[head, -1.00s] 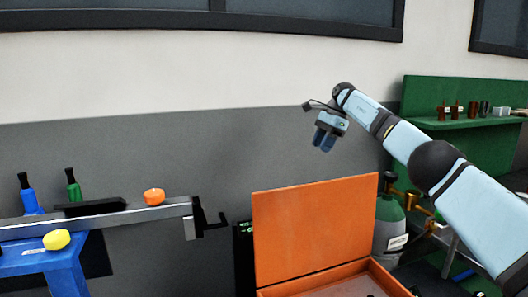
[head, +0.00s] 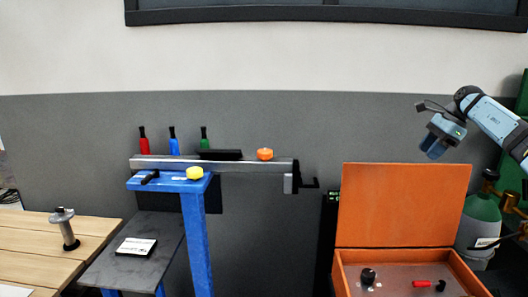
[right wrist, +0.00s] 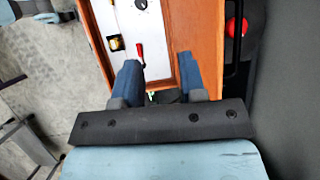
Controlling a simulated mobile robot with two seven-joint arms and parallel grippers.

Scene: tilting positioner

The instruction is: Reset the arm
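The positioner's metal arm (head: 225,167) lies level across the top of a blue post (head: 197,235), with a dark hooked end at its right. My right gripper (head: 434,147) hangs in the air at the right, well apart from the positioner. In the right wrist view its two blue fingers (right wrist: 158,72) are apart with nothing between them, above the orange box. My left gripper is in neither view.
An open orange box (head: 400,210) holds a panel with a black knob (head: 368,276) and a red handle (head: 422,283). A gas cylinder (head: 479,222) stands at right. Red, blue and green bottles (head: 204,138) stand behind the arm. A wooden table (head: 45,245) is at left.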

